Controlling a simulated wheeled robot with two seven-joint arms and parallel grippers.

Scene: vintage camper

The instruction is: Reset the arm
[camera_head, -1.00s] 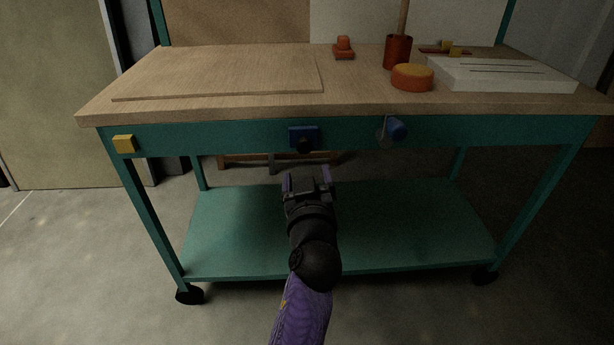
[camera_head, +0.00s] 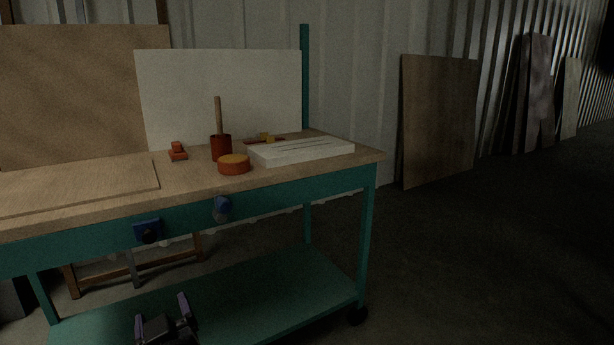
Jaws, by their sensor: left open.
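My left gripper (camera_head: 163,312) shows at the bottom left of the head view, its two purple-grey fingers apart and nothing between them. It is in front of the workbench, seen against the green lower shelf (camera_head: 275,291) and below the wooden top. The rest of the left arm is cut off by the bottom edge. My right gripper is out of the picture.
The teal-framed workbench (camera_head: 339,181) fills the left half. On it are a red cup (camera_head: 221,147) with a stick, an orange round tin (camera_head: 234,165) and a white slab (camera_head: 302,150). A wood panel (camera_head: 438,120) leans on the wall; dark floor is clear at right.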

